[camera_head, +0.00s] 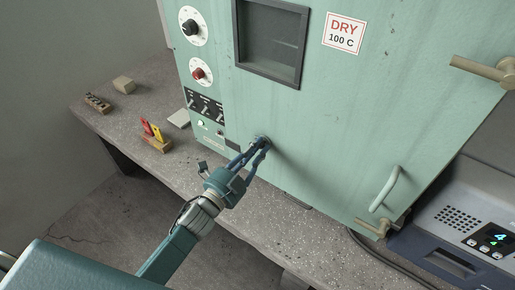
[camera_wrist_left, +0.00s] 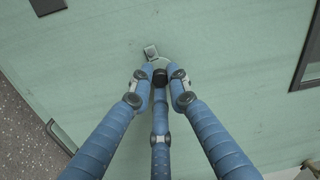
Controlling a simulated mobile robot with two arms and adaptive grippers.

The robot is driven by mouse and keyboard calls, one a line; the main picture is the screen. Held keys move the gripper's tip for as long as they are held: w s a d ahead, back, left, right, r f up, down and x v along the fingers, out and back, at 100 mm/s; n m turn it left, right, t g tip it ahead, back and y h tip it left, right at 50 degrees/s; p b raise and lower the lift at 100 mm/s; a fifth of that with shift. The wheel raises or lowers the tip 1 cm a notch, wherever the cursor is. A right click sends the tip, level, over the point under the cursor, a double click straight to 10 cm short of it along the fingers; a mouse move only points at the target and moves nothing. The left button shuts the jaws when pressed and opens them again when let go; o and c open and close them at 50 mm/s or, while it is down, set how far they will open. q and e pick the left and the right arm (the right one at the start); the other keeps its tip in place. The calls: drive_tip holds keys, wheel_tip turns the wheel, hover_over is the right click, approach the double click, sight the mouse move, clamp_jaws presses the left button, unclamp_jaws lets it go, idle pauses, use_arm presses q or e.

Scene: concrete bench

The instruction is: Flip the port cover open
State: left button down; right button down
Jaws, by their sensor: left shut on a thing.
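The port cover is a small round piece on the front of the pale green oven (camera_head: 300,120), low on its left part. In the head view my left gripper (camera_head: 259,146) reaches up to it, and the fingers hide most of it. In the left wrist view the three blue fingers of my left gripper (camera_wrist_left: 161,76) close together at the cover. A small grey hinge block (camera_wrist_left: 151,52) and a pale curved rim (camera_wrist_left: 166,61) show just beyond the fingertips. How far the cover is tilted is hidden. My right gripper is not in view.
The oven stands on a speckled concrete bench (camera_head: 150,92). A wooden block with red and yellow pieces (camera_head: 154,138) sits left of my arm. A curved handle (camera_head: 385,188) sticks out at the oven's lower right. A grey device (camera_head: 470,225) stands at far right.

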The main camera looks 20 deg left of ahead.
use_arm(q)
drive_tip(key=c, duration=1.7)
unclamp_jaws()
drive_tip(key=shift+d, duration=0.1)
drive_tip(key=shift+o, duration=0.2)
drive_tip(key=shift+s, duration=0.2)
drive_tip(key=v, duration=1.1)
drive_tip(key=shift+s+a, duration=0.25)
drive_tip(key=shift+s, duration=0.1)
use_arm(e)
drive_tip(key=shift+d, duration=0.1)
